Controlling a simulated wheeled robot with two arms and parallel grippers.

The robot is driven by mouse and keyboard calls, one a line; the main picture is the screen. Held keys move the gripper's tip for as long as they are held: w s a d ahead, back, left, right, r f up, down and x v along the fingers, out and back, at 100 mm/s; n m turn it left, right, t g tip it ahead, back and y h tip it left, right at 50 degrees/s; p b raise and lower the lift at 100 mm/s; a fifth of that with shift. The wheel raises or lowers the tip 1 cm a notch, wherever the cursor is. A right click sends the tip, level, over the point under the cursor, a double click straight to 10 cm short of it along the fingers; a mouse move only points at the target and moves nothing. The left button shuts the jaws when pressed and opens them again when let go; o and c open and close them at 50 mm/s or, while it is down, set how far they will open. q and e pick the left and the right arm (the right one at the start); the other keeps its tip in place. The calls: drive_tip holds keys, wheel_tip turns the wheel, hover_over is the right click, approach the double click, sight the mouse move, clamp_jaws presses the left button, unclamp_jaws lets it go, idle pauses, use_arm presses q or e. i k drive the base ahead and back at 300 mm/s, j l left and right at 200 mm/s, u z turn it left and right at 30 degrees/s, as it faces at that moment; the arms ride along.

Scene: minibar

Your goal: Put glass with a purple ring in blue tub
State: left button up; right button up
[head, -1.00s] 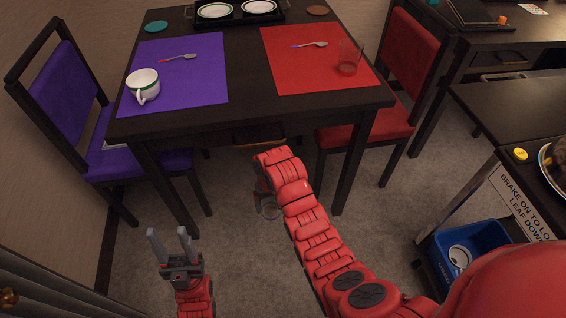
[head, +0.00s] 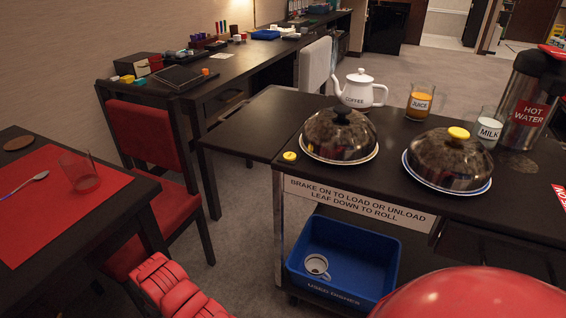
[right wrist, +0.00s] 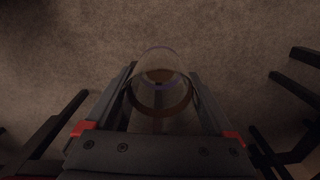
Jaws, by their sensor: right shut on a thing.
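In the right wrist view my right gripper (right wrist: 160,100) is shut on a clear glass (right wrist: 159,62). A purple ring shows on this glass, with the carpet beyond it. The blue tub (head: 335,283) shows in the head view on the lower shelf of the cart, marked for used dishes, with a white cup (head: 316,266) inside. My left gripper is not in view.
The cart's top (head: 400,135) overhangs the tub and bears two covered plates, a coffee pot (head: 359,91), juice and milk. Another clear glass (head: 79,172) stands on the red mat (head: 95,205) at left. A red chair (head: 150,190) stands beside that table. Carpet lies between chair and cart.

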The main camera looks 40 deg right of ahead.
sight(362, 291)
drive_tip(key=i+j+z, duration=0.15)
drive_tip(key=z, duration=0.3)
drive_tip(key=i+j+z, duration=0.15)
drive_tip(key=j+z, duration=0.15)
drive_tip(key=z, duration=0.2)
drive_tip(key=j+z, duration=0.25)
drive_tip(key=z, duration=0.2)
drive_tip(key=i+j+z, duration=0.1)
drive_tip(key=j+z, duration=0.2)
drive_tip(key=z, duration=0.15)
drive_tip(key=i+z, duration=0.25)
drive_tip(key=z, duration=0.15)
drive_tip(key=i+j+z, duration=0.2)
drive_tip(key=z, duration=0.15)
drive_tip(key=i, duration=0.1)
